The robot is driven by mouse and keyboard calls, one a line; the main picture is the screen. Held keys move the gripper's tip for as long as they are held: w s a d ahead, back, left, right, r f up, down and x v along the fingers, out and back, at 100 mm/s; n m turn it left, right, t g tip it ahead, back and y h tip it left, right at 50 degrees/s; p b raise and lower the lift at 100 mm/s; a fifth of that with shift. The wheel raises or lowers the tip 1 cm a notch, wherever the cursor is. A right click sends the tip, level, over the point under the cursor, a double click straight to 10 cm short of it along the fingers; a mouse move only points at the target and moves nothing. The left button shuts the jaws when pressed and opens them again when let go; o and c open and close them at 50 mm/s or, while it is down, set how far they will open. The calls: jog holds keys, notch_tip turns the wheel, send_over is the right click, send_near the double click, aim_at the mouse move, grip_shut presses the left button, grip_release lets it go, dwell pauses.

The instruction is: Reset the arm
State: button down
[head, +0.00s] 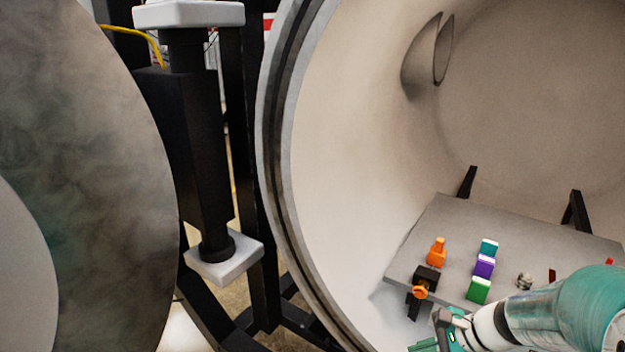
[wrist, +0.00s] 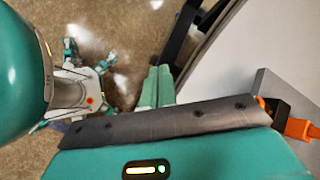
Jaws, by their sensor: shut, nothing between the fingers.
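My gripper (head: 428,340) shows at the bottom of the head view, partly cut off by the frame edge, below the near left corner of the grey table inside the furnace. In the wrist view its two green fingers (wrist: 155,88) lie together with nothing between them. They appear over the brown floor, left of the pale furnace rim. My arm comes in from the lower right of the head view and hides part of the table.
The grey table (head: 412,262) holds an orange object (head: 437,251), a black block with an orange handle (head: 420,292), teal, purple and green blocks (head: 479,290), and a small silver item (head: 524,281). The round furnace door (head: 90,150) stands open at left, beside black hinge posts.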

jog(key=s+a+r+n+t+h, duration=0.1)
jog(key=s+a+r+n+h, duration=0.2)
jog(key=s+r+n, duration=0.3)
jog(key=s+a+r+n+t+h, duration=0.1)
jog(key=s+a+r+n+h, duration=0.2)
jog(key=r+n, duration=0.6)
jog(key=s+n+h, duration=0.1)
jog(key=s, duration=0.1)
jog(key=shift+s+a+h, duration=0.15)
jog(key=shift+s+h, duration=0.15)
jog(key=shift+s, duration=0.1)
